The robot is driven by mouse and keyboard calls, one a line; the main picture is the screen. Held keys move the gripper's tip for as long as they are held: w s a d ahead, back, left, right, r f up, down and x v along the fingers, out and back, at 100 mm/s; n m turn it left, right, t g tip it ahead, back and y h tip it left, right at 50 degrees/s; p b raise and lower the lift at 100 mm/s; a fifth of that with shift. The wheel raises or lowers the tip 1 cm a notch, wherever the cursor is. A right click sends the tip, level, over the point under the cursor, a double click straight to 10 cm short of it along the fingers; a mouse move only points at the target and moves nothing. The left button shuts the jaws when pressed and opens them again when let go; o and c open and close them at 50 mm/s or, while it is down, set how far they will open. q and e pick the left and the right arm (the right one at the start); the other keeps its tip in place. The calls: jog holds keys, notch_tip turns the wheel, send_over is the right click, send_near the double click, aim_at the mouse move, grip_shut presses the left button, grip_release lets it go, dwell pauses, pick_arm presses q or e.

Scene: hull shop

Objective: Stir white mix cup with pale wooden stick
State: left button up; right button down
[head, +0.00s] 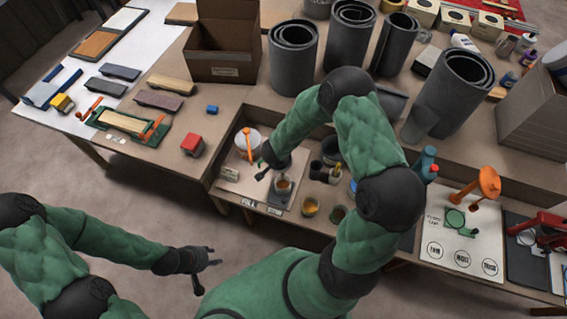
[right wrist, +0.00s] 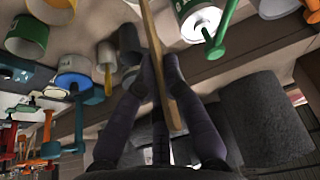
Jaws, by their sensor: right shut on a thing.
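A whitish cup (head: 283,186) with tan contents stands on a dark plate in the wooden tray in the head view; I take it for the white mix cup. My right gripper (head: 270,167) is just above and behind it, partly hidden by its own arm. In the right wrist view the right gripper (right wrist: 155,85) is shut on the pale wooden stick (right wrist: 150,35), which runs out of the top of the picture. Whether the stick's tip is inside the cup cannot be told. My left gripper (head: 205,268) is open and empty in front of the bench.
A white tub (head: 247,140) with an orange tool stands left of the cup. Small amber (head: 310,207) and green cups stand to its right. Grey rolls (head: 293,45) and a cardboard box (head: 222,45) stand behind. A red block (head: 192,145) lies to the left.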

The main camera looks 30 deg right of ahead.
notch_tip(320, 180, down, 9)
jog(key=b, duration=0.6)
jog(key=shift+f, duration=0.2)
dwell(0.4)
dwell(0.3)
